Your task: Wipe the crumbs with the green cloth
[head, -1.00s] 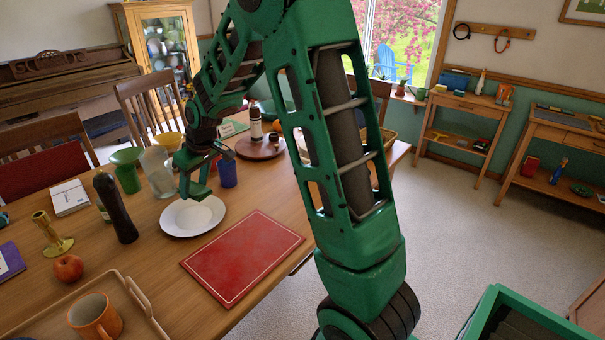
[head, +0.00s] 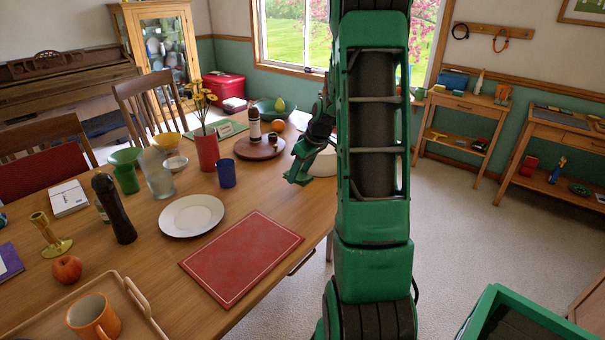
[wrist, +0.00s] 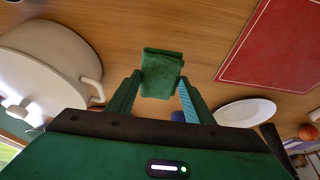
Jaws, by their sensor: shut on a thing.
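My gripper (head: 301,174) is over the right part of the wooden table, beyond the red placemat (head: 243,256). In the wrist view my gripper (wrist: 160,84) is shut on the folded green cloth (wrist: 161,72), which sticks out past the fingertips over bare wood. Whether the cloth touches the table I cannot tell. In the head view I cannot tell the cloth apart from the green gripper. I make out no crumbs in either view.
A white pot (wrist: 62,52) stands close beside my gripper. The turntable (head: 262,148) with bottles, the blue cup (head: 226,173), the red flower vase (head: 207,151) and the white plate (head: 192,215) stand to its left. Bare wood lies between plate and pot.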

